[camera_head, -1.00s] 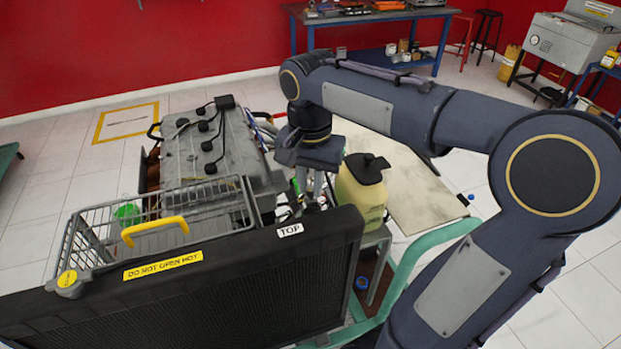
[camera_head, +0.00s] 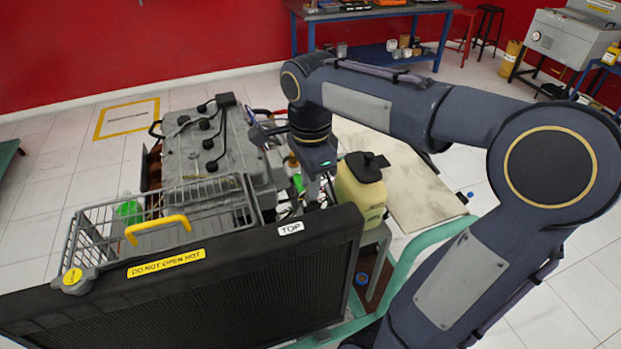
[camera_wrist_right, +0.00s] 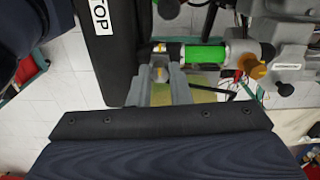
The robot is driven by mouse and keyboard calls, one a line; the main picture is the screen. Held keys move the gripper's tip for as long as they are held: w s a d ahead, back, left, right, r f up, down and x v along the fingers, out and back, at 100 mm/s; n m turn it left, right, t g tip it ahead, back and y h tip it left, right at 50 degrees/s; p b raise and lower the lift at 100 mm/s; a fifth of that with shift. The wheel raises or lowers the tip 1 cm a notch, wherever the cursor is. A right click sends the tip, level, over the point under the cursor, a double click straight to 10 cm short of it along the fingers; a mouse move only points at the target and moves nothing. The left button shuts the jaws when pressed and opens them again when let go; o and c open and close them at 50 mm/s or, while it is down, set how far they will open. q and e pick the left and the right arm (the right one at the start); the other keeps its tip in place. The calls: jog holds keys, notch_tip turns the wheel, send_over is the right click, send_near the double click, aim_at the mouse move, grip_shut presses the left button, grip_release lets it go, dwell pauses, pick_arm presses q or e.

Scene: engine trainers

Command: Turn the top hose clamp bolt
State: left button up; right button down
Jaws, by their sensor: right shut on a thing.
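The radiator (camera_head: 240,270) has a "TOP" label and fills the front of the head view. In the wrist view, its dark edge (camera_wrist_right: 108,65) is at upper left. A short hose with a green middle (camera_wrist_right: 203,53) runs right from beside the radiator towards the engine. A small brass-coloured piece (camera_wrist_right: 158,73), apparently the clamp bolt, lies between the fingertips at the hose's left end. My right gripper (camera_wrist_right: 158,82) is shut on it. In the head view, my right gripper (camera_head: 314,190) points down between engine and radiator; its fingertips are hard to make out. My left gripper is not in view.
The grey engine (camera_head: 205,150) stands left of my right arm. A yellowish reservoir with a black cap (camera_head: 360,195) stands close to the gripper's right. A wire basket (camera_head: 90,225) and a yellow handle (camera_head: 155,228) are behind the radiator. A green frame rail (camera_head: 420,240) curves at right.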

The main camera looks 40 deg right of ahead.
jog(key=shift+r+m, duration=0.1)
jog(key=shift+m, duration=0.4)
jog(key=c, duration=1.3)
grip_release()
jog(key=shift+c, duration=0.2)
notch_tip(320, 180, up, 8)
jog(key=shift+f, duration=0.15)
